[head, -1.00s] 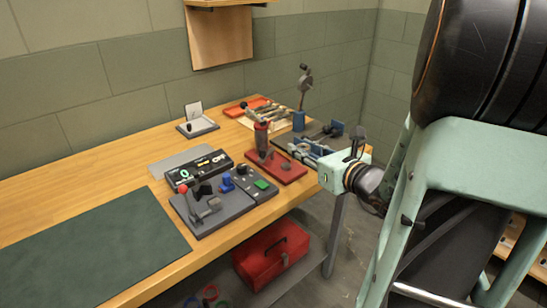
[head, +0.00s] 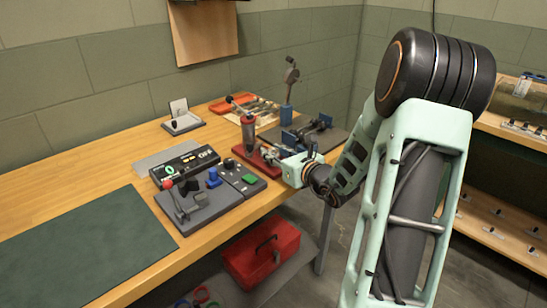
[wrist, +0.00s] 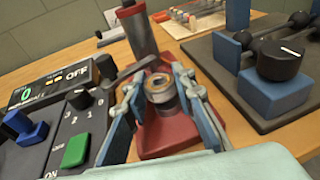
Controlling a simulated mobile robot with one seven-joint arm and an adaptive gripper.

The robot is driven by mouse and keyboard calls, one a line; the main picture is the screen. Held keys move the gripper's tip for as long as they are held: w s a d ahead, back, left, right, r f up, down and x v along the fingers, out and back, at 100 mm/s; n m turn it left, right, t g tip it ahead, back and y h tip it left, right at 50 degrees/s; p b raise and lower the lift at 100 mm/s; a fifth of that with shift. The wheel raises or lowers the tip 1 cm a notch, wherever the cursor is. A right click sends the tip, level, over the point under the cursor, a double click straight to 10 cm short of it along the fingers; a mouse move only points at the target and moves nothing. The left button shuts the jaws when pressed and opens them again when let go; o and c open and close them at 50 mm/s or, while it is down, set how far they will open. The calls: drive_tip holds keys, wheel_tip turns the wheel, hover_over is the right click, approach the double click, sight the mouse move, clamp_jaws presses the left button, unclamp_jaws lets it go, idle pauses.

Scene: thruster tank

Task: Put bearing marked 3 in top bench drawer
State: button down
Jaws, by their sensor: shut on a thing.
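A small metal bearing (wrist: 160,88) with a brownish ring face sits between my fingertips in the wrist view, over the red base (wrist: 178,132) of a bench fixture. My gripper (wrist: 161,92) is shut on it, with one finger on each side. I cannot tell whether the bearing still touches the base, and no number on it is legible. In the head view my gripper (head: 268,154) reaches in from the right beside the fixture's grey cylinder (head: 248,132), and the bearing is not clear there. No bench drawer can be made out.
A control panel with a green button (wrist: 75,150) is close left of my gripper. A dark plate (wrist: 232,92) with blue blocks lies to the right. A red toolbox (head: 262,254) sits below the wooden bench (head: 70,198). A green mat (head: 80,240) is bare.

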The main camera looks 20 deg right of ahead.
drive_tip(key=shift+f, duration=0.45)
drive_tip(key=shift+f, duration=0.25)
drive_tip(key=c, duration=1.6)
unclamp_jaws()
drive_tip(key=shift+r, duration=0.1)
